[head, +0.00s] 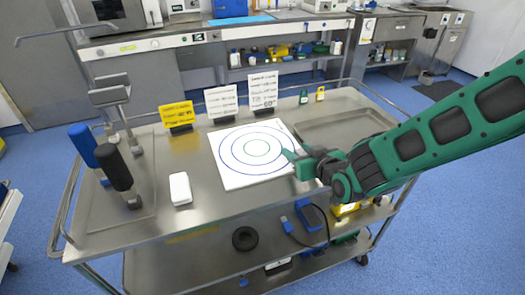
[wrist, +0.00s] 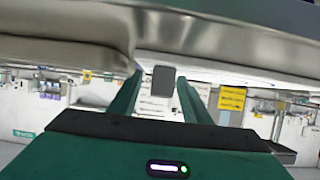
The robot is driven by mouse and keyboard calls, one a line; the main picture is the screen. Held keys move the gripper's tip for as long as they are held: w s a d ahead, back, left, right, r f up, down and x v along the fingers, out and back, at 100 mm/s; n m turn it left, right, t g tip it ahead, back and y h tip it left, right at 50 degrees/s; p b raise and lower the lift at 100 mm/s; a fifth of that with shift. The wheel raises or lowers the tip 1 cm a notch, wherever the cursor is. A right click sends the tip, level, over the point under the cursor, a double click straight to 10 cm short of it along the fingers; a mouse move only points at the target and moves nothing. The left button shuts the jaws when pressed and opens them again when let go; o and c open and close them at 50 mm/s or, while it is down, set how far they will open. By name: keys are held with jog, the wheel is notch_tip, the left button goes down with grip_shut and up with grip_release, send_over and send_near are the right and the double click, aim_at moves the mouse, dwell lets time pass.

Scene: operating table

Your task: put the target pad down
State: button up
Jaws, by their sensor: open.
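The target pad (head: 238,172) is a white square with blue and green concentric rings. It lies flat on the middle of the steel trolley top (head: 190,215). My green gripper (head: 291,160) is at the pad's right edge, its fingertips overlapping that edge in the head view. I cannot tell whether they touch it. In the wrist view, which looks upside down, the two fingers (wrist: 160,98) stand apart with nothing gripped between them. A thin white strip there looks like the pad (wrist: 225,69) seen nearly edge-on.
A yellow sign (head: 177,115) and two white signs (head: 221,101) (head: 263,89) stand behind the pad. A white box (head: 180,188) and blue- and black-handled posts (head: 115,168) are at left. A shallow steel tray (head: 345,125) is at right. Clear steel lies in front of the pad.

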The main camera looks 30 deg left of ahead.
grip_shut()
jog(key=shift+r, duration=0.1)
